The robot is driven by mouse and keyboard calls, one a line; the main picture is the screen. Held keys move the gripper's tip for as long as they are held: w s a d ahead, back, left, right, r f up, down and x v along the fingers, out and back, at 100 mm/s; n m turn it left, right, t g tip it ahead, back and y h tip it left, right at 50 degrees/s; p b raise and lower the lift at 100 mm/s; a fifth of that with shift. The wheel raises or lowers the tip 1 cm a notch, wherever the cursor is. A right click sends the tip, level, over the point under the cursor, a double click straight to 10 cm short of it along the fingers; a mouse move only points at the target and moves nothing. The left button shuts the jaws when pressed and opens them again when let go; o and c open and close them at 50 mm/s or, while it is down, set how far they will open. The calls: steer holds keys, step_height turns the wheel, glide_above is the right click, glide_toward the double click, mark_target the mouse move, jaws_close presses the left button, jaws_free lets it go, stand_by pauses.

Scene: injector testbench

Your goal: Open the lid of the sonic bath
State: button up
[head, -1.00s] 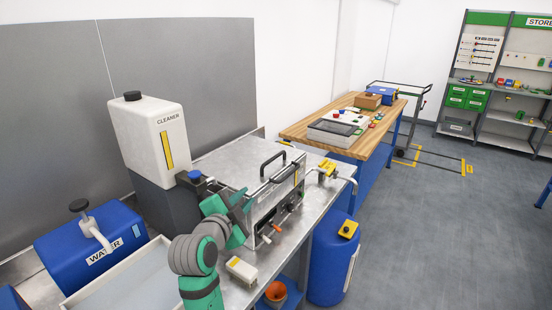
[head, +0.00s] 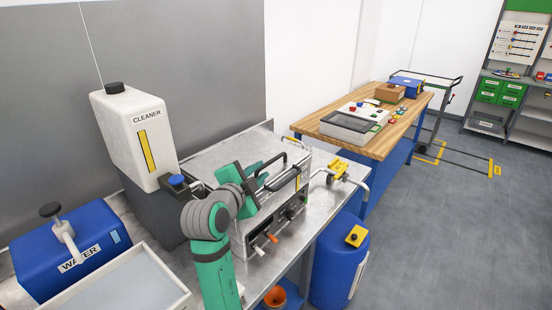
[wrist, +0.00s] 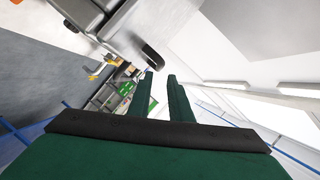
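The sonic bath (head: 282,208) is a metal box on the steel bench, in the middle of the head view. Its flat lid (head: 215,160) lies shut on top, with a black bar handle (head: 276,160); another dark bar runs along the front edge. My green gripper (head: 252,186) is over the near front part of the lid, close to the handles, and covers part of them. In the wrist view my two fingers (wrist: 158,92) are apart with an empty gap. A rounded black handle end (wrist: 152,57) lies just beyond the fingertips; contact cannot be made out.
The white cleaner tank (head: 142,140) stands behind left of the bath, and the blue water tank (head: 85,255) at the left. A pale tray (head: 150,258) is in front. A yellow-handled valve and pipe (head: 333,172) stick out right of the bath. A blue barrel (head: 338,270) stands below.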

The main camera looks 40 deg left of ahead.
mark_target(270, 163)
steer(key=x, duration=1)
steer(key=shift+w+d, duration=0.15)
steer(key=shift+d, duration=0.05)
steer(key=shift+a, duration=0.1)
jaws_close()
